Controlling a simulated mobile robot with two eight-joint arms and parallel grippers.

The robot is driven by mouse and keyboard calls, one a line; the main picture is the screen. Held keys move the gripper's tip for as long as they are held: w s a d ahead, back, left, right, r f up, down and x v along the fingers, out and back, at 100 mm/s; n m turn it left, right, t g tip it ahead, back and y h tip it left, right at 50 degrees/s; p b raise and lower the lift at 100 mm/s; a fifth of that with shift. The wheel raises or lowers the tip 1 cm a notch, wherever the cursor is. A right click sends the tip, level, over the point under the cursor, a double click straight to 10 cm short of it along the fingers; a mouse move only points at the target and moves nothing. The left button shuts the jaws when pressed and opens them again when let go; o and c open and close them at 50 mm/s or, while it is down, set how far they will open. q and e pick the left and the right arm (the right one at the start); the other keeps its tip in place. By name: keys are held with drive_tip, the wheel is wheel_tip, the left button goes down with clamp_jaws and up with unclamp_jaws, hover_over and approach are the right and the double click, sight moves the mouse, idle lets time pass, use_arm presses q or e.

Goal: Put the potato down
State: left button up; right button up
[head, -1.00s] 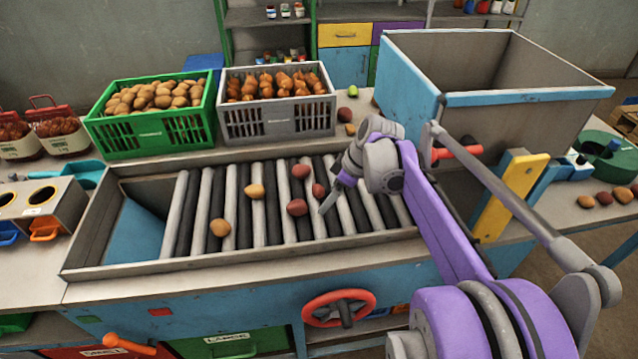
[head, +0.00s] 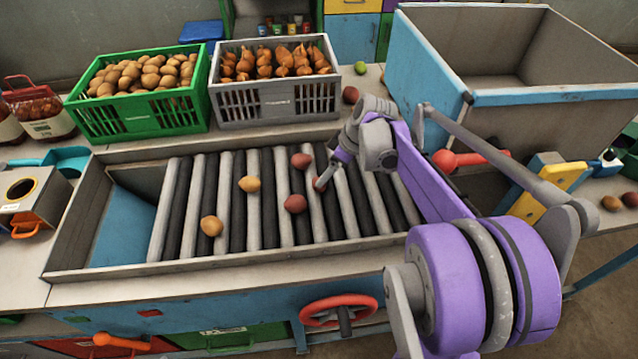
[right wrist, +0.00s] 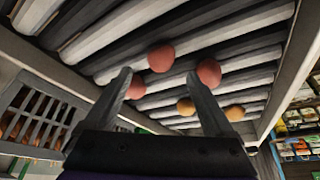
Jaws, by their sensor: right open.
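Two yellowish potatoes lie on the roller table (head: 265,222), one near the middle (head: 249,184) and one nearer the front (head: 211,226). Two reddish potatoes, one at the back (head: 301,161) and one in front of it (head: 295,204), lie on the rollers, and a third shows partly behind my right gripper (head: 322,182). In the right wrist view, the open, empty fingers (right wrist: 158,75) point at the rollers. Two red potatoes (right wrist: 161,57) (right wrist: 209,72) show around the fingertips, and another is partly hidden by the left finger. My left gripper is out of view.
A green crate of potatoes (head: 120,122) and a grey crate of onions (head: 262,106) stand behind the rollers. A large blue-grey bin (head: 560,98) stands at the back right. The table has raised edges; its left rollers are clear.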

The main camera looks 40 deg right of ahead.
drive_tip(key=x, duration=0.6)
drive_tip(key=shift+s+d+f, duration=0.1)
drive_tip(key=shift+s, duration=0.05)
clamp_jaws()
